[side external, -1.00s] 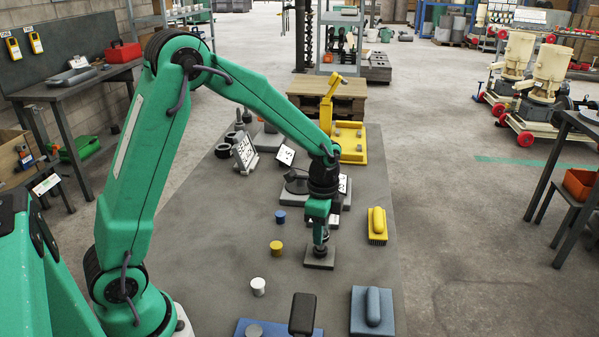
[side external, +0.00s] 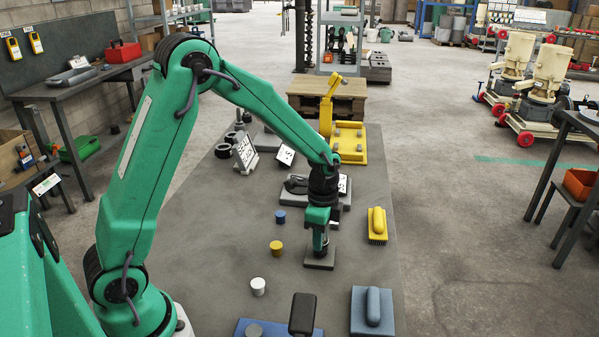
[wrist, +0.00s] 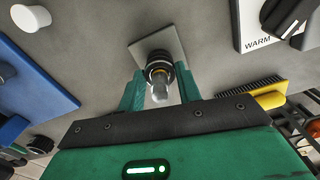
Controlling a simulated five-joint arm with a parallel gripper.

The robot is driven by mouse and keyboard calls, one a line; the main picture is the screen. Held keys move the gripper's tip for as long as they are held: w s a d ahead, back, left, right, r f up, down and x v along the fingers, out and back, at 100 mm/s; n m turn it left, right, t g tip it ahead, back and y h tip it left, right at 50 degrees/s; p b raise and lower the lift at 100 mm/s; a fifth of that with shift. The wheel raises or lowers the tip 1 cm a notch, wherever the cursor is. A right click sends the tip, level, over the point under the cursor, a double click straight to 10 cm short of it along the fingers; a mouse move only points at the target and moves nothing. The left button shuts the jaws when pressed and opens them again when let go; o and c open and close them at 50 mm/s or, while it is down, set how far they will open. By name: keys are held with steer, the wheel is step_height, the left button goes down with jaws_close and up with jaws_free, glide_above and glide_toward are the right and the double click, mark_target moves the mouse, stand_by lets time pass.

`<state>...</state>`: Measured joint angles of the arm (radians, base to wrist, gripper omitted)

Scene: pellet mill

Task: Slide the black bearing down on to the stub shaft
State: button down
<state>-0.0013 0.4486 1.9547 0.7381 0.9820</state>
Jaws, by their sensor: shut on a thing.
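The black bearing (wrist: 157,67) is between the two fingers of my gripper (wrist: 160,80), which is shut on it. The silver rounded end of the stub shaft (wrist: 160,92) pokes up through the bearing, so the bearing is around the shaft. The shaft stands on a square grey base plate (wrist: 140,48). In the side view my gripper (side external: 320,245) points straight down just above the base plate (side external: 320,265). The bearing is mostly hidden there by the fingers, and I cannot tell whether it touches the plate.
A yellow brush (side external: 377,225) lies to the right of the plate. A yellow cylinder (side external: 276,247), a white one (side external: 258,286) and a blue one (side external: 280,216) stand to the left. A blue-grey block with a handle (side external: 372,310) is nearer. Bare mat surrounds the plate.

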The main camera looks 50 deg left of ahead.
steer(key=shift+f, duration=0.55)
steer(key=shift+c, duration=1.6)
jaws_free()
steer(key=shift+r, duration=0.15)
steer(key=shift+r, duration=4.35)
steer(key=shift+r, duration=0.1)
